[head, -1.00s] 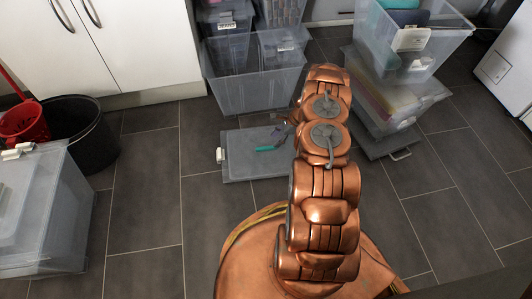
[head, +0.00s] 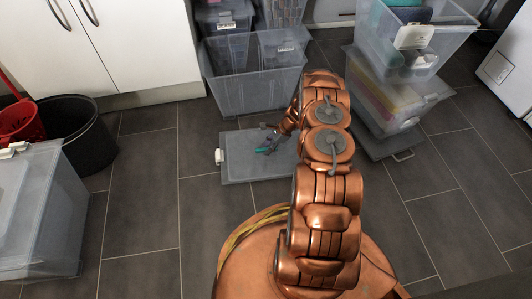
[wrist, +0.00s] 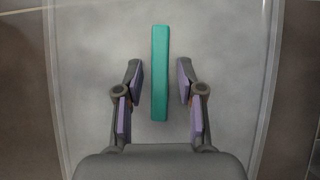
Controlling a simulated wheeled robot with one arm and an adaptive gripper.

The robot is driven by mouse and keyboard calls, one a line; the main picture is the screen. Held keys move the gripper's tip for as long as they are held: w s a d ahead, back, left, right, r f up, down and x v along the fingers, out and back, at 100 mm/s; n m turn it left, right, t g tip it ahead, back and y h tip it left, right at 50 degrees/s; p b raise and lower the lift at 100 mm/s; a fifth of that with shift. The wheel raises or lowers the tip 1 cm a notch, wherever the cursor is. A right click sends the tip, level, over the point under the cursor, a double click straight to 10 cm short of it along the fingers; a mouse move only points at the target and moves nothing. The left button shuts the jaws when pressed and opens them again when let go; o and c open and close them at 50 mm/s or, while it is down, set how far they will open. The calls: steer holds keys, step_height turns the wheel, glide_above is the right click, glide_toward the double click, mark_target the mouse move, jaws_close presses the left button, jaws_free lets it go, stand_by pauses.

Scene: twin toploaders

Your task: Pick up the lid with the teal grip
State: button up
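The lid (head: 237,168) lies flat on the floor in the head view, grey and see-through, with a white clip at its left edge. Its teal grip (wrist: 160,72) is a bar standing out near the middle of the lid in the wrist view. My gripper (wrist: 160,81) is open, with one purple-padded finger on each side of the teal grip and a gap on both sides. In the head view my gripper (head: 268,143) is over the lid and hides part of the teal grip (head: 262,150). My arm hides the lid's right part.
Clear bins (head: 256,85) stand just behind the lid. Stacked clear boxes (head: 395,95) stand to the right of my arm. A black bucket (head: 80,140) and a clear box (head: 40,225) are at the left. The tiled floor left of the lid is free.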

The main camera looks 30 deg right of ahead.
jaws_close()
stand_by(0.3)
steer(key=shift+r+p, duration=0.3)
steer(key=shift+r, duration=0.2)
steer(key=r, duration=0.1)
steer(key=r+p, duration=0.2)
steer(key=shift+s+d+r, duration=0.1)
steer(key=shift+s, duration=0.2)
steer(key=s+p, duration=0.1)
steer(key=s, duration=0.4)
steer(key=s+d+p, duration=0.1)
steer(key=s+p, duration=0.1)
steer(key=s, duration=0.3)
steer(key=s+p, duration=0.1)
steer(key=s, duration=0.4)
steer(key=shift+s+d+r+p, duration=0.15)
steer(key=shift+d+r+p, duration=0.2)
steer(key=shift+d+r, duration=0.05)
